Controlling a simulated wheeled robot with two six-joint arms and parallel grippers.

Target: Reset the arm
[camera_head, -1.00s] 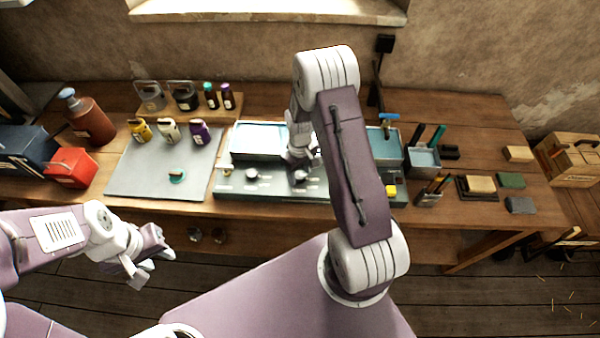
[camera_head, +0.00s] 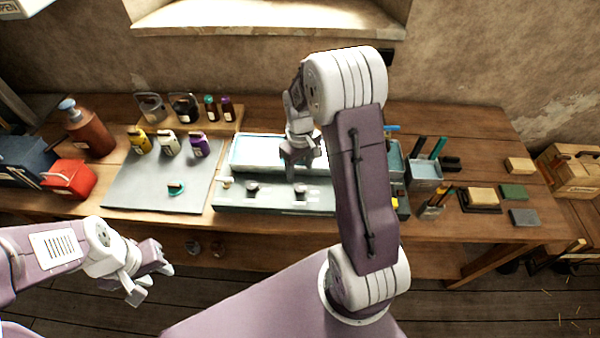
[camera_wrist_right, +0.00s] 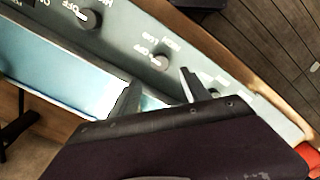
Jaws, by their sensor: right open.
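My right arm reaches over a grey-green bench machine (camera_head: 235,195) with a pale, water-like basin (camera_head: 255,152) and dark knobs on its front panel. My right gripper (camera_head: 300,160) hangs above the basin's front edge, behind the right-hand knob (camera_head: 301,190). In the right wrist view the gripper (camera_wrist_right: 160,95) has its two fingers apart with nothing between them; two knobs (camera_wrist_right: 90,18) (camera_wrist_right: 160,62) with OFF labels lie beyond. My left gripper (camera_head: 152,278) is low at the left, in front of the table, with its fingers apart and empty.
A red box (camera_head: 70,178) and brown bottle (camera_head: 88,130) stand farther left. Tool holders (camera_head: 424,173) and blocks (camera_head: 482,196) are at the right.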

